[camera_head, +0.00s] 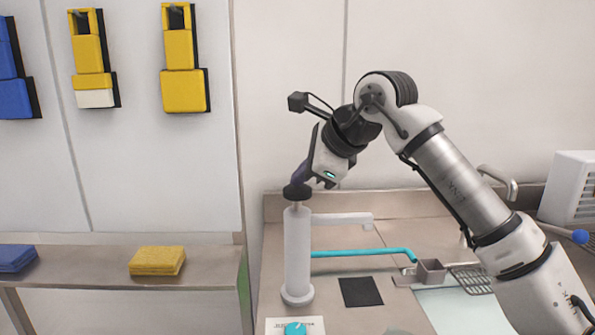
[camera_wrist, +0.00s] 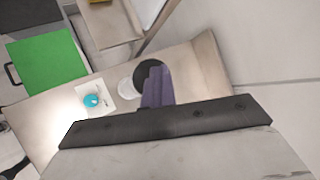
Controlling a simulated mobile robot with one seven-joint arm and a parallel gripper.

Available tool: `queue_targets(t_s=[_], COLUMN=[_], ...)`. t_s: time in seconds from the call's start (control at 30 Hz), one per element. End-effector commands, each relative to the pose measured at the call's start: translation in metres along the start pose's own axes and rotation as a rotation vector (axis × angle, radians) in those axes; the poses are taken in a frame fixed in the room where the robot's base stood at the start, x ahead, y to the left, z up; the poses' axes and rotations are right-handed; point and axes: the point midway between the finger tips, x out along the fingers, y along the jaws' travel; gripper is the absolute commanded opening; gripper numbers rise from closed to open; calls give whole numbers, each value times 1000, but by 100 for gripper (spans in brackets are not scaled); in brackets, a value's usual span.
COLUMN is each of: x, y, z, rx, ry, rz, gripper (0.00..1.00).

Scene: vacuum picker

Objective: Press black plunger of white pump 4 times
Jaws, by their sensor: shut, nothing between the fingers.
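The white pump (camera_head: 297,252) stands upright on the counter, with a white spout (camera_head: 345,219) pointing right. Its black plunger (camera_head: 297,193) sits at the top, with a short bit of stem showing beneath it. My gripper (camera_head: 297,181) is shut and empty, tilted down from the upper right. Its dark purple fingertips are right at the plunger's top; I cannot tell whether they touch. In the wrist view the shut fingers (camera_wrist: 156,88) overlap the black plunger (camera_wrist: 140,74) and hide part of it. A white part of the pump (camera_wrist: 127,89) shows beside it.
A teal tube (camera_head: 360,253) runs right behind the pump. A black square (camera_head: 361,291) lies to its right, and a teal knob (camera_head: 295,328) on a white plate is in front. A yellow pad (camera_head: 157,260) lies on the left shelf. A white box (camera_head: 572,190) stands far right.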

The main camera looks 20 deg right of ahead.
Motion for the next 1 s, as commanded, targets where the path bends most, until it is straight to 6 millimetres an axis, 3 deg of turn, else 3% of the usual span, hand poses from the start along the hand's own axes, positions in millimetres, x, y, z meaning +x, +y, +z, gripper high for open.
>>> queue_targets(t_s=[0.57,1.0], x=[2,-16], y=[1,-12], z=[-2,11], rx=[1,1], ry=[2,2], rz=[3,2], gripper=[0,0])
